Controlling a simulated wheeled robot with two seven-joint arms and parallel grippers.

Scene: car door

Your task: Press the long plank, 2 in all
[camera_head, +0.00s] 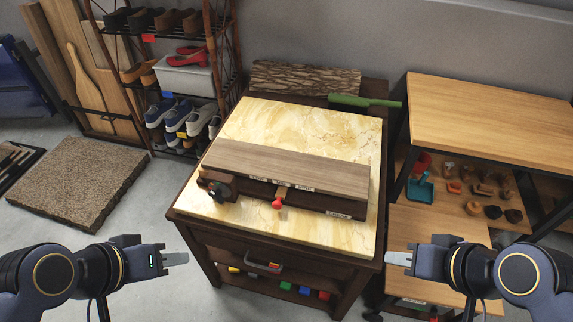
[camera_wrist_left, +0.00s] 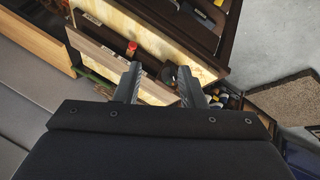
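The long plank (camera_head: 290,168) is a grey-brown board lying across the marble-topped table (camera_head: 300,125). It rests on a darker wooden body (camera_head: 325,203) with a black round knob (camera_head: 219,190) at its left and a red-tipped peg (camera_head: 278,202) at its front. In the left wrist view the plank (camera_wrist_left: 102,55) shows beyond my fingers, partly hidden by them. My left gripper (camera_head: 176,259) is left of the table's front, apart from the plank; its fingers (camera_wrist_left: 160,80) are spread and empty. My right gripper (camera_head: 398,258) is right of the table's front, seen edge-on, touching nothing visible.
A bark-covered board (camera_head: 305,79) and a green handled object (camera_head: 363,102) lie at the table's back. A shoe rack (camera_head: 170,75) stands at the back left. A wooden shelf table (camera_head: 490,115) stands at the right. The marble in front of the plank is mostly bare.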

